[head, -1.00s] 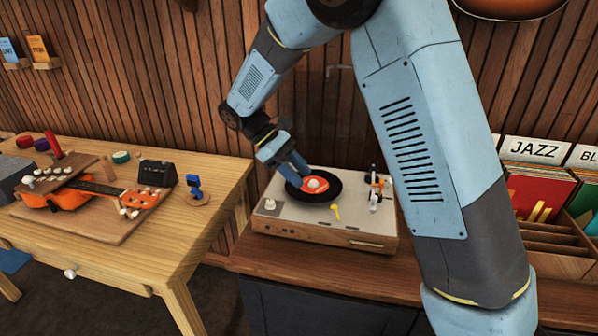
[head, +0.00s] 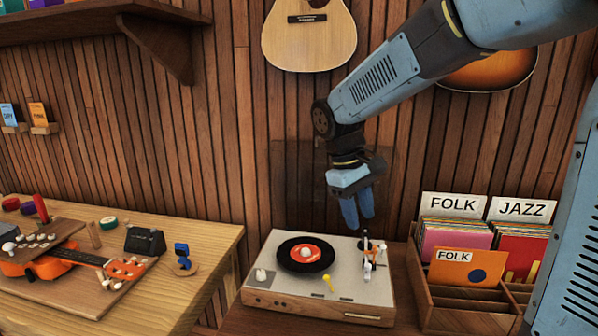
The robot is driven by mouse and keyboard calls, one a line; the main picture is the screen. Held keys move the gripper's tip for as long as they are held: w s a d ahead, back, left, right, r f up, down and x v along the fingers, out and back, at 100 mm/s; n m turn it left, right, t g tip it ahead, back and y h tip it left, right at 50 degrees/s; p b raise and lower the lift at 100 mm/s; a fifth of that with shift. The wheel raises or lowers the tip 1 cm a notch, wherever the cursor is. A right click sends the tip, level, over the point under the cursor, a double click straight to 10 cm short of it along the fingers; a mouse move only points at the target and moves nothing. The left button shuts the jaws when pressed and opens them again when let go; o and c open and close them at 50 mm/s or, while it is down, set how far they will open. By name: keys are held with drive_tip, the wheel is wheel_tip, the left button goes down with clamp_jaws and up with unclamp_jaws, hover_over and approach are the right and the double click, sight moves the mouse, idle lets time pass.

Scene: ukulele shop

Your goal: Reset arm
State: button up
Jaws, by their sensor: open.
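My arm reaches in from the upper right of the head view. My gripper (head: 357,209) hangs fingers-down above the back right of the record player (head: 270,293). Its blue fingers are open, with nothing seen between them. A black record with a red label (head: 300,265) lies on the turntable. The tonearm (head: 368,265) stands at the player's right side, below and slightly right of my gripper. The gripper appears apart from the player.
A wooden crate (head: 455,322) of records with FOLK and JAZZ cards stands at the right. A wooden workbench (head: 195,270) with an orange ukulele (head: 58,267) is at the left. An acoustic guitar (head: 309,40) hangs on the wall above.

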drive_tip(key=s+d+r+m+t+y, duration=0.1)
drive_tip(key=s+d+r+m+t, duration=0.1)
drive_tip(key=s+d, duration=0.3)
drive_tip(key=s+d+r+m+t+y, duration=0.1)
drive_tip(key=s+d+m+t, duration=0.3)
drive_tip(key=s, duration=0.6)
drive_tip(key=shift+d+r+m+y, duration=0.4)
drive_tip(key=shift+d+r+m, duration=0.4)
drive_tip(key=shift+d, duration=0.15)
drive_tip(key=shift+c, duration=0.3)
